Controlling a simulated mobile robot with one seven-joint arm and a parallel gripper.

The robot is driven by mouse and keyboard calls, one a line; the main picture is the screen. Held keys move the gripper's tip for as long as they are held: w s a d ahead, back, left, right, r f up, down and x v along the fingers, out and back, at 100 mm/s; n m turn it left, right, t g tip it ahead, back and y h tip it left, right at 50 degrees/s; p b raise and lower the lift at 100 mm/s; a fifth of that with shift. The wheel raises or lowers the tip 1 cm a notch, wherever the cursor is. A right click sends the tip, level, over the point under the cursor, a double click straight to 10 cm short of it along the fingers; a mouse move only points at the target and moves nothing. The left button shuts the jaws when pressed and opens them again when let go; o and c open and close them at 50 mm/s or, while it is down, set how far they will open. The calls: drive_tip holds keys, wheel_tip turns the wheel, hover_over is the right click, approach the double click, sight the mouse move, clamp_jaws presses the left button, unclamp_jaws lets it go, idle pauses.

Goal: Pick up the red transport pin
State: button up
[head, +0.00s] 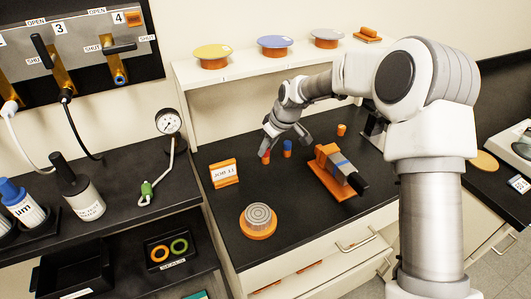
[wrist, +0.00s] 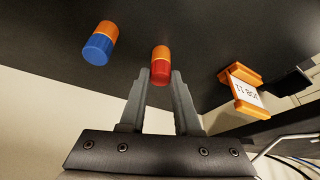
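The red transport pin (head: 266,156) stands on the black bench top, red above an orange base. In the wrist view the red pin (wrist: 160,69) is centred just beyond and between my fingertips. My gripper (wrist: 161,75) is open, with a finger on each side of the pin's line and no clear grip on it. In the head view my gripper (head: 280,140) reaches down from the right, close above the red pin. I cannot tell whether a finger touches it.
A blue pin (head: 287,149) stands close by on the right. An orange card holder (head: 224,173) is to the left. An orange fixture (head: 330,168) with a dark block lies right. A ridged round part (head: 258,219) sits in front. A shelf (head: 230,75) stands behind.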

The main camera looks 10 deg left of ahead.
clamp_jaws()
drive_tip(key=shift+r, duration=0.1)
drive_tip(key=shift+r, duration=0.25)
wheel_tip(320, 180, up, 4)
drive_tip(key=shift+f, duration=0.25)
drive_tip(key=s+d+r, duration=0.6)
drive_tip(key=s, duration=0.4)
drive_tip(key=shift+r, duration=0.4)
